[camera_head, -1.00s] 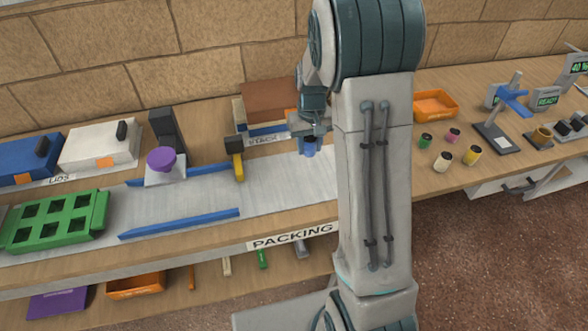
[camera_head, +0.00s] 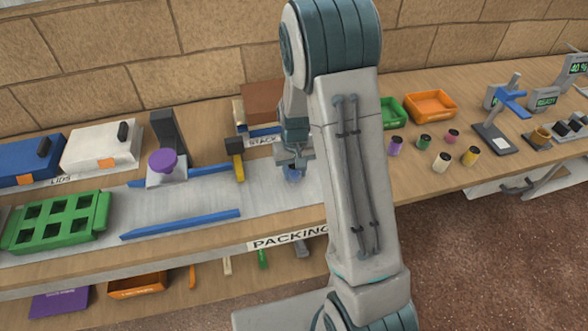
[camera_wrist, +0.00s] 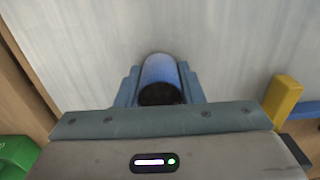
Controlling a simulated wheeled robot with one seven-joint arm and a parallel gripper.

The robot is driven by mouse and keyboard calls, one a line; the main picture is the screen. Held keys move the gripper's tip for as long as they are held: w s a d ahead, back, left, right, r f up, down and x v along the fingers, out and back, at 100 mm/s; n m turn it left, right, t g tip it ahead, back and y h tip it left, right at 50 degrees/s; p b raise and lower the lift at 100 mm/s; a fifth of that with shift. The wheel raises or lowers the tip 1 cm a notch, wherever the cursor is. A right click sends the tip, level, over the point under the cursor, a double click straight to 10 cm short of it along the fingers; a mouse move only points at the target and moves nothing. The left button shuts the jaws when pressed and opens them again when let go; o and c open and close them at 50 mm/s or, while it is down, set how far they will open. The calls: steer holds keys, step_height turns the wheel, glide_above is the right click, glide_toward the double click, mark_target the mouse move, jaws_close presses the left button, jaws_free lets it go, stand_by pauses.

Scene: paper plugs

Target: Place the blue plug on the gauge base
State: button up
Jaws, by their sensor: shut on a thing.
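My gripper (camera_head: 293,163) is shut on the blue plug (camera_head: 293,175), over the grey strip of the bench. In the wrist view, the blue plug (camera_wrist: 160,72) lies between both fingers of my gripper (camera_wrist: 160,83), its dark end toward the camera. The height of the plug above the strip is hard to judge. A stand with a pale base (camera_head: 166,180), a dark upright post (camera_head: 166,130) and a purple knob-like piece (camera_head: 162,160) is left of my gripper. It may be the gauge; no label on it is readable.
A green tray with square holes (camera_head: 55,240) is far left. Several plugs (camera_head: 424,141), orange and green bins (camera_head: 430,104) and a blue-levered stand (camera_head: 511,97) are right of my arm.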

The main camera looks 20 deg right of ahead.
steer(key=shift+f, duration=0.2)
steer(key=o, duration=1)
steer(key=shift+r, duration=0.1)
steer(key=shift+r, duration=0.1)
